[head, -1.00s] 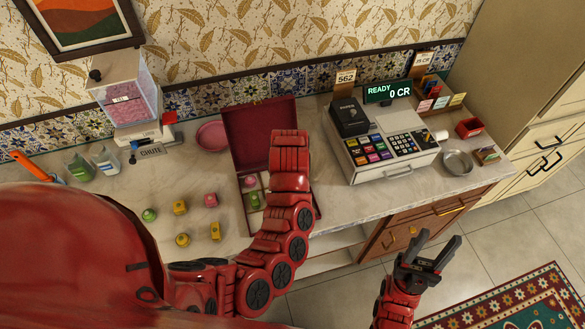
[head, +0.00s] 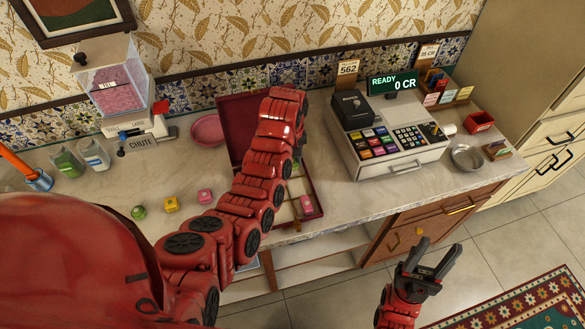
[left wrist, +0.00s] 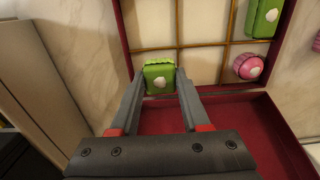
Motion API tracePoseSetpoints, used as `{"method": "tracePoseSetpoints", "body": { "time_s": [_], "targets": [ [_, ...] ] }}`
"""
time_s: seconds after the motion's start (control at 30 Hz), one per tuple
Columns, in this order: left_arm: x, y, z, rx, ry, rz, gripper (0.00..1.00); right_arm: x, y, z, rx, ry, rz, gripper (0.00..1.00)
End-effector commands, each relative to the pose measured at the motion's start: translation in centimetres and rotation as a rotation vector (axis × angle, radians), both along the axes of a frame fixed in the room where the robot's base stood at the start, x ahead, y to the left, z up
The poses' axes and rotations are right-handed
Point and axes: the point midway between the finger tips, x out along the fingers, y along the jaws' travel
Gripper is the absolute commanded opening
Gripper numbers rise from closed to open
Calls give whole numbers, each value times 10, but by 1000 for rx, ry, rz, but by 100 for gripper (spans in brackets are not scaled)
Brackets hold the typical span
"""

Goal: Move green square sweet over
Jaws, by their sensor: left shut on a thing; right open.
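The green square sweet (left wrist: 159,75) has a pale emblem on top. In the left wrist view my left gripper (left wrist: 160,88) is shut on it at the fingertips. Another green sweet (left wrist: 264,17) and a pink round sweet (left wrist: 248,67) lie in compartments to the right. My right gripper (head: 428,262) is open and empty, in front of the counter.
Loose green (head: 138,212), yellow (head: 170,204) and pink (head: 205,196) sweets lie on the counter at left. A pink plate (head: 208,130) is left of the raised box lid (head: 232,112). A cash register (head: 385,140) stands right of the box. Glass jars (head: 94,154) stand at far left.

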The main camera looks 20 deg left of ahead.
Motion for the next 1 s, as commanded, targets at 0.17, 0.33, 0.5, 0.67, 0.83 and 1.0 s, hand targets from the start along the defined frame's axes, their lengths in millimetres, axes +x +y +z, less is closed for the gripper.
{"method": "tracePoseSetpoints", "body": {
  "time_s": [0.17,0.33,0.5,0.67,0.83,1.0],
  "targets": [
    [13,1,3,1,2,-1,0,0,0,7,0,-2,0,50],
    [17,2,2,-2,2,0,0,0,0,7,0,-2,0,50],
    [17,2,-8,-2,8,1,0,0,0,22,0,-2,0,50],
    [19,2,-24,0,2,0,0,0,0,28,0,-2,0,50],
    [18,2,-33,-1,4,0,0,0,0,30,0,-2,0,50],
    [18,2,-34,-2,2,0,0,0,0,29,0,-2,0,50]
  ]
}}
